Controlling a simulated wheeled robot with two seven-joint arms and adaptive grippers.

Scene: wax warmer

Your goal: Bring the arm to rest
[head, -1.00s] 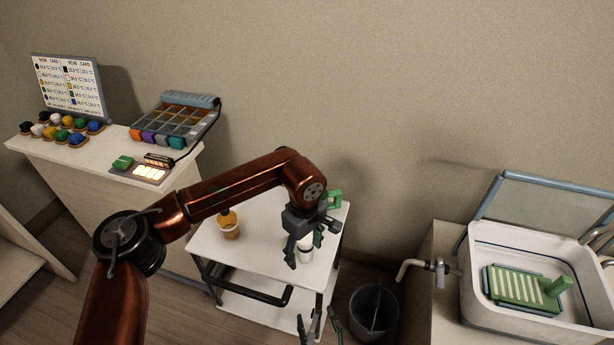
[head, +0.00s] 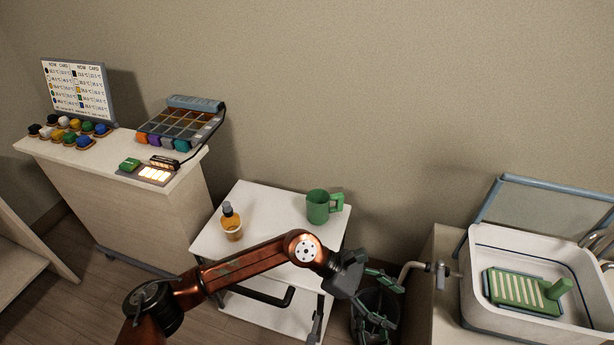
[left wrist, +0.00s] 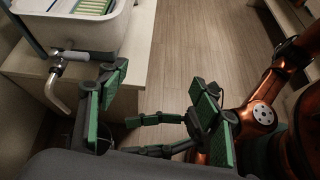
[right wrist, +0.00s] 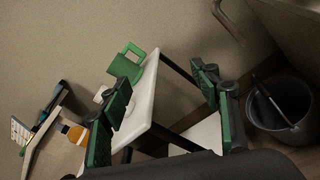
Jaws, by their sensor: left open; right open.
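My left arm reaches in from the lower left in the head view, passing in front of the white cart (head: 262,203). Its gripper (head: 382,292) is open and empty, beyond the cart's right side and in front of the dark bin. The left wrist view shows its spread fingers (left wrist: 158,95) with nothing between them. My right gripper (right wrist: 165,85) is open and empty in the right wrist view, facing the cart. Its fingers also show in the left wrist view (left wrist: 155,119). A green mug (head: 318,207) and an amber bottle (head: 231,222) stand upright on the cart.
A white basin (head: 510,240) holding a green slotted piece (head: 515,287) stands at right, with a tap (head: 425,267) on its left. The bin (right wrist: 283,108) is on the floor. At left, a counter (head: 130,190) bears a sectioned tray (head: 180,122), coloured pieces and a card.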

